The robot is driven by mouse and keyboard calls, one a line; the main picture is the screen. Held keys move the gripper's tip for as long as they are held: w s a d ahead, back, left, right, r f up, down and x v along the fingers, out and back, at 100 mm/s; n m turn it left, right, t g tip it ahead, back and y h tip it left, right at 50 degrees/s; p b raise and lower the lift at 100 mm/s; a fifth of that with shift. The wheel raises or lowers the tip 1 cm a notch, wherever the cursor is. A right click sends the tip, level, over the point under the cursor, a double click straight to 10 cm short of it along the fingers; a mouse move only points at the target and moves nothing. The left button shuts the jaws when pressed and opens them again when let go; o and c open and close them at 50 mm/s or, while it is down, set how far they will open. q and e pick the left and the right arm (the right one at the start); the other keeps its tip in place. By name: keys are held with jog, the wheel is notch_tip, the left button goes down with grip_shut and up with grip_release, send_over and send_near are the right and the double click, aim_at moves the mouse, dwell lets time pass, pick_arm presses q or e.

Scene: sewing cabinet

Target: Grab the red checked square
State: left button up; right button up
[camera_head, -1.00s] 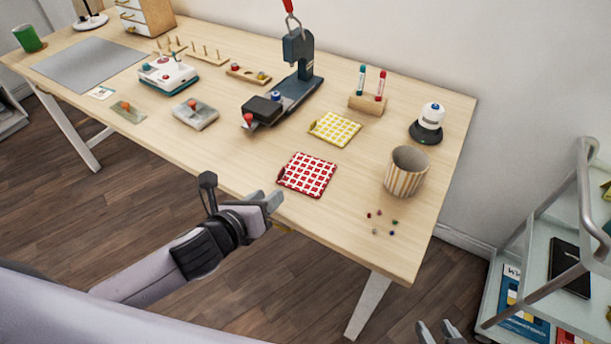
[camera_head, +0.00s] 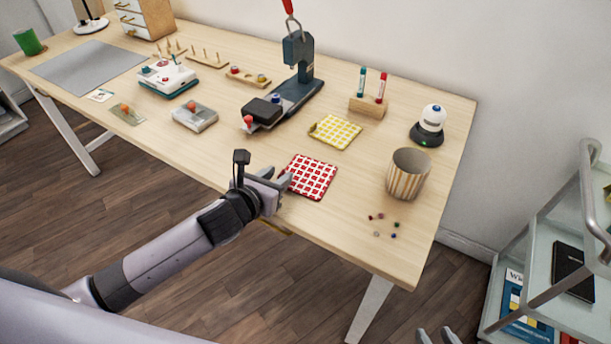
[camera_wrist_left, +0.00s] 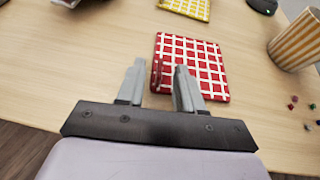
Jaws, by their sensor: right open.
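The red checked square (camera_head: 312,177) lies flat on the table near its front edge. It also shows in the left wrist view (camera_wrist_left: 205,65), with a small red loop or tab (camera_wrist_left: 157,72) on its left side. My left gripper (camera_head: 284,184) is at the square's left edge, and in the left wrist view its two fingers (camera_wrist_left: 158,84) are apart with the tab between their tips. I cannot tell whether they touch it. My right gripper (camera_head: 437,336) shows only its fingertips at the bottom edge, apart and empty, away from the table.
A yellow checked square (camera_head: 335,131) lies behind the red one. A striped cup (camera_head: 408,174) stands to the right, with several small beads (camera_head: 384,225) in front of it. A press (camera_head: 290,85) stands behind left. A shelf cart (camera_head: 545,270) is at the right.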

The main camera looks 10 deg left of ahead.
pick_arm(q)
jog(key=shift+w+f, duration=0.1)
jog(key=shift+w, duration=0.1)
grip_shut()
